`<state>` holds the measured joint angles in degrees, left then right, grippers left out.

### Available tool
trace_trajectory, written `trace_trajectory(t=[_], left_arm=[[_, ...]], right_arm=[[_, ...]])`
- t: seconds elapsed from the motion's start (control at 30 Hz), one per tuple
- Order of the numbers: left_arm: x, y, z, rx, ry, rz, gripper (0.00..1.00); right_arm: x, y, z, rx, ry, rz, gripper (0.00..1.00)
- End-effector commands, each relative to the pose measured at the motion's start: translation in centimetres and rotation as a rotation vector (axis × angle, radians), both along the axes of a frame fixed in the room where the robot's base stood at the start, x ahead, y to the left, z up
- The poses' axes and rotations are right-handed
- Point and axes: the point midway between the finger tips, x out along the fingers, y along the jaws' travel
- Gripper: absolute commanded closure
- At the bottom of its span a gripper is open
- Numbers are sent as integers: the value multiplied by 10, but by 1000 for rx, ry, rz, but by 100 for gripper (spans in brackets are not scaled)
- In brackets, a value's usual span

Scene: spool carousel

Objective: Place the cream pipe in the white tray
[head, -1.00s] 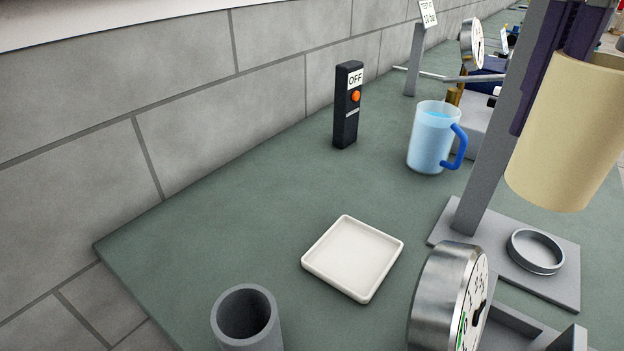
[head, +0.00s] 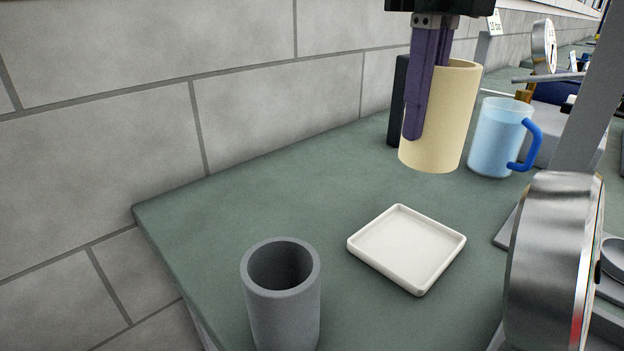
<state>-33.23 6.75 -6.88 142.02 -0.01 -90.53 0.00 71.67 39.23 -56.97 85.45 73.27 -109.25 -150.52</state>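The cream pipe (head: 452,125) is a wide upright tube, held in the air behind and above the white tray. My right gripper (head: 425,125) comes down from the top with purple fingers and is shut on the pipe's wall; one finger shows on the outside, and the other is mostly hidden. The white tray (head: 407,248) is a shallow, empty square on the green table, apart from the pipe. My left gripper does not show.
A grey tube (head: 284,310) stands at the front left of the tray. A metal gauge (head: 550,265) stands at the front right. A blue jug (head: 497,140) is right of the pipe, and a dark box (head: 398,100) is partly hidden behind it. Table left of the tray is clear.

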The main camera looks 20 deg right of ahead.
Motion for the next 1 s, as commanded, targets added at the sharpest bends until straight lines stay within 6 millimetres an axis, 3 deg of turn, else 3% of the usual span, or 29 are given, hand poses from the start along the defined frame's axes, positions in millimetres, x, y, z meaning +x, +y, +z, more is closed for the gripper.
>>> trace_trajectory(t=[0.1,0.3,0.47,0.7,1.0], left_arm=[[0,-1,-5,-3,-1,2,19],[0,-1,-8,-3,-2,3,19],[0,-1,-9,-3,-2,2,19],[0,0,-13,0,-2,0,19],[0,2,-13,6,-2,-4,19]], right_arm=[[-1,0,-37,-1,4,-1,100],[-1,0,-75,0,2,0,100],[0,0,-88,-1,1,-1,100],[-1,0,-122,0,1,-1,100],[0,0,-124,0,-1,0,100]])
